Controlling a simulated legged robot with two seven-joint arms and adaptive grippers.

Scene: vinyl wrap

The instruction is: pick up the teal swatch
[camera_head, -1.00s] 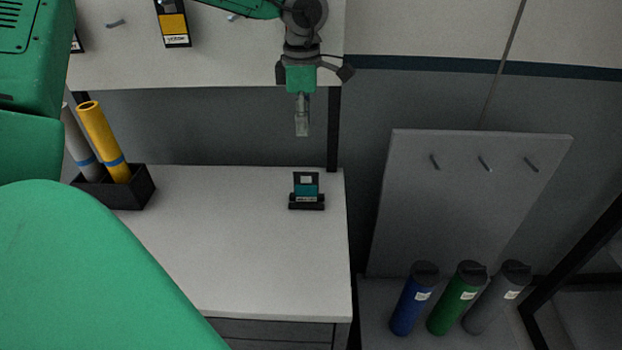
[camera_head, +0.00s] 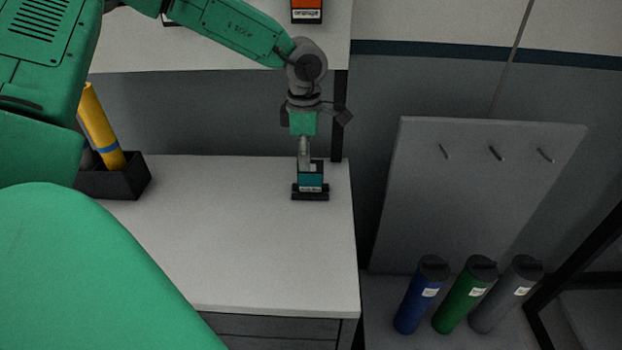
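The teal swatch (camera_head: 311,181) is a small card with a black frame and a white label. It stands upright in a black holder (camera_head: 310,194) near the back right of the white table. My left gripper (camera_head: 304,161) points down from above, with its fingertips at the top edge of the swatch. The fingers overlap the swatch's upper left part, and I cannot tell whether they are open or closed on it. My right gripper is not in view.
A black box (camera_head: 124,182) with a yellow roll (camera_head: 103,128) stands at the table's left. Blue, green and grey canisters stand below a pegboard (camera_head: 484,190) at right. The middle of the table (camera_head: 230,240) is clear.

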